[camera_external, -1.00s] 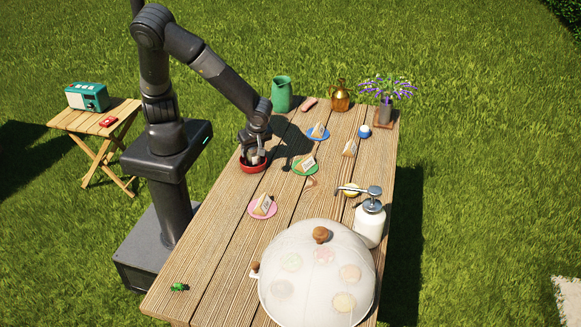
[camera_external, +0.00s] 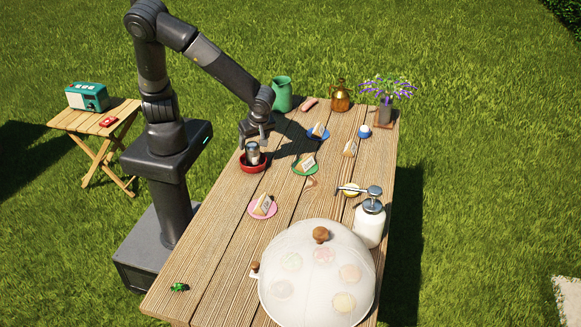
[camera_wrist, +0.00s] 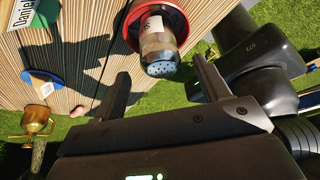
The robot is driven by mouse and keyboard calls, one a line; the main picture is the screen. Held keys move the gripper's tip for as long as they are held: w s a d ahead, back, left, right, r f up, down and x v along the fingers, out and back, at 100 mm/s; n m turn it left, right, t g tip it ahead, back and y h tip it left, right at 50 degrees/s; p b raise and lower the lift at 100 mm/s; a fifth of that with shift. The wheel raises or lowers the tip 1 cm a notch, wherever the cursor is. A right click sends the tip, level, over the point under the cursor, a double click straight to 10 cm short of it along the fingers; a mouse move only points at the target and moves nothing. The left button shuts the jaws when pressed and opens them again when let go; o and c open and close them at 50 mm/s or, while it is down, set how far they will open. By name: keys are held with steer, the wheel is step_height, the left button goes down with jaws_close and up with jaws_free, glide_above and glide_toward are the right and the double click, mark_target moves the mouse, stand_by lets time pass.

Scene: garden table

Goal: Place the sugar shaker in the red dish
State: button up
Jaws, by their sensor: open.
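The sugar shaker (camera_external: 253,153), a small metal cylinder, stands upright in the red dish (camera_external: 253,168) near the table's left edge. In the wrist view the shaker (camera_wrist: 158,45) shows its perforated top and a pale label, with the rim of the red dish (camera_wrist: 186,22) around its base. My gripper (camera_external: 256,134) is open and empty just above the shaker. In the wrist view the two fingers of my gripper (camera_wrist: 160,88) are spread wide, with the shaker beyond them and between them, apart from both.
A green pitcher (camera_external: 282,94) and brass pot (camera_external: 340,97) stand at the back. A mesh dome (camera_external: 316,275) and white pump bottle (camera_external: 370,222) stand in front.

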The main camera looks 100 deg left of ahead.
steer(key=v, duration=0.7)
steer(key=s+a+r+m+t+h, duration=0.3)
steer(key=s+r+m+t, duration=0.5)
steer(key=m, duration=1.9)
steer(key=s+a+r, duration=0.1)
steer(key=s+r, duration=0.4)
steer(key=s, duration=0.1)
steer(key=shift+s+a+t, duration=0.15)
steer(key=shift+t, duration=0.25)
